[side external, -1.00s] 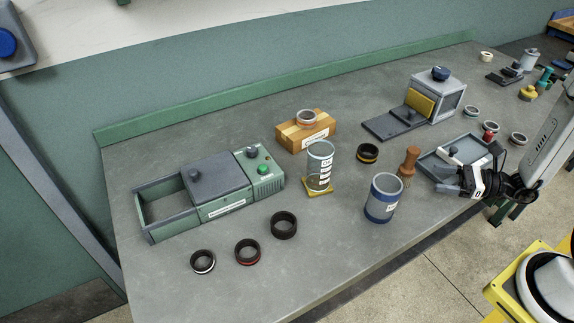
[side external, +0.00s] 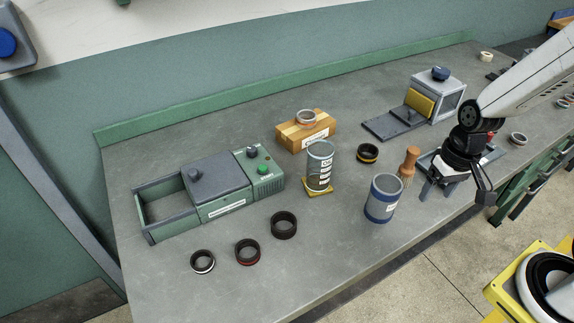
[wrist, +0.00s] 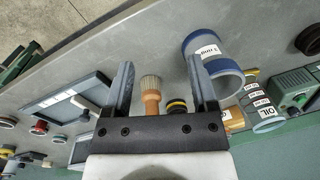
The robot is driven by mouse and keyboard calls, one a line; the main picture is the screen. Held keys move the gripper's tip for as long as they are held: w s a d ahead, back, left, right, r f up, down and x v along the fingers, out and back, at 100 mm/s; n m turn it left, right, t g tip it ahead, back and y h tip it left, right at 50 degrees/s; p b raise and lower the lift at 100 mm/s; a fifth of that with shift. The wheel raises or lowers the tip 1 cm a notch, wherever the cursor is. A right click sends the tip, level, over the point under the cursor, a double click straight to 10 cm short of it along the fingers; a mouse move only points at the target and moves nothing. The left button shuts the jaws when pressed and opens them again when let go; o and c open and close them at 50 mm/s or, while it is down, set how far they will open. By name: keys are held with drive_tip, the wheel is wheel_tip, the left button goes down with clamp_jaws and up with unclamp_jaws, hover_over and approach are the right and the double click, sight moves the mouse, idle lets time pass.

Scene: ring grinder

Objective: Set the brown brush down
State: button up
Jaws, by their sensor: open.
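The brown brush (side external: 409,160) stands upright on the grey table, bristles down and handle up, just behind and right of the blue-banded cup (side external: 383,198). In the wrist view the brush (wrist: 151,95) shows between my fingers, with its pale bristles pointing up the picture. The brush looks apart from both fingers.
The grey tray (side external: 428,163) lies partly hidden under my gripper. A black ring with a yellow band (side external: 367,153) lies behind the brush. A labelled cylinder (side external: 320,165) stands further left. The table's front edge is close by; front centre is clear.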

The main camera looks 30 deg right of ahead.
drive_tip(key=r+n, duration=0.1)
drive_tip(key=w+a+r+n+t, duration=0.1)
drive_tip(key=w+n+t+h, duration=0.1)
drive_tip(key=shift+w+a+r, duration=0.2)
drive_tip(key=shift+a+r, duration=0.05)
drive_tip(key=shift+r, duration=0.15)
idle(1.0)
